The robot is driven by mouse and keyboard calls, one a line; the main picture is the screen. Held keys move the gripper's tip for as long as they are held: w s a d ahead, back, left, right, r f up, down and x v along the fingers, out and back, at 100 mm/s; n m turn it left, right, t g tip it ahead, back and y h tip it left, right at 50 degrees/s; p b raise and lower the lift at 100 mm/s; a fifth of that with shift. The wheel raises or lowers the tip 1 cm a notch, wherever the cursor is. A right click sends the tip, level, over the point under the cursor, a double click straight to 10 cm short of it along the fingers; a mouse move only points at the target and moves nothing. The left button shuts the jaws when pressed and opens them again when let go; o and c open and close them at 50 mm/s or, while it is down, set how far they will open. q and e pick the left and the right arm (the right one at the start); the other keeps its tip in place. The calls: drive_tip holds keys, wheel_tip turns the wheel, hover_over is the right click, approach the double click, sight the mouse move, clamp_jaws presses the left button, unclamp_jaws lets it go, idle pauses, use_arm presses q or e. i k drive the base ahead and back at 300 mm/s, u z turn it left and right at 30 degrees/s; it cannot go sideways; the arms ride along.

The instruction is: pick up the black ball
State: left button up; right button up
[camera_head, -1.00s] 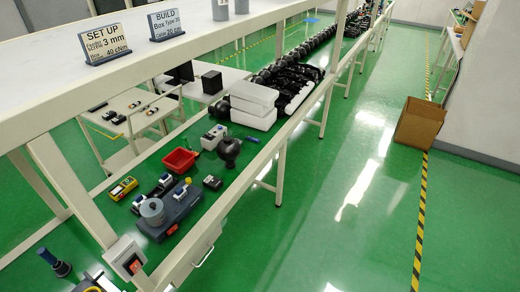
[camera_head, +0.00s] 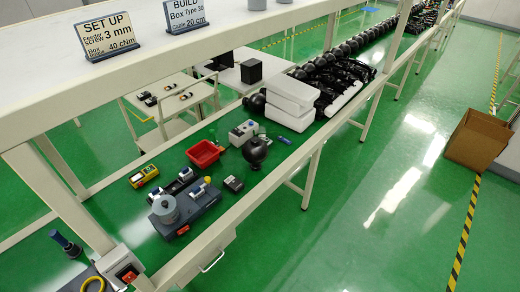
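A black ball (camera_head: 255,150) sits on the green bench top (camera_head: 215,222), just in front of two stacked white blocks (camera_head: 291,93) and near the bench's right edge. More black balls (camera_head: 345,50) stand in a long row farther back along the bench. Neither of my grippers shows in the head view.
A red bin (camera_head: 205,153), a grey-and-white device (camera_head: 243,133), a yellow meter (camera_head: 143,176) and a grey unit with a round spool (camera_head: 164,208) lie around the ball. A shelf (camera_head: 200,38) overhangs at left. A cardboard box (camera_head: 478,140) stands on the clear floor at right.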

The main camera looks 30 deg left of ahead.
sight(255, 151)
drive_tip(key=u, duration=0.5)
drive_tip(key=i, duration=0.5)
drive_tip(key=u, duration=0.6)
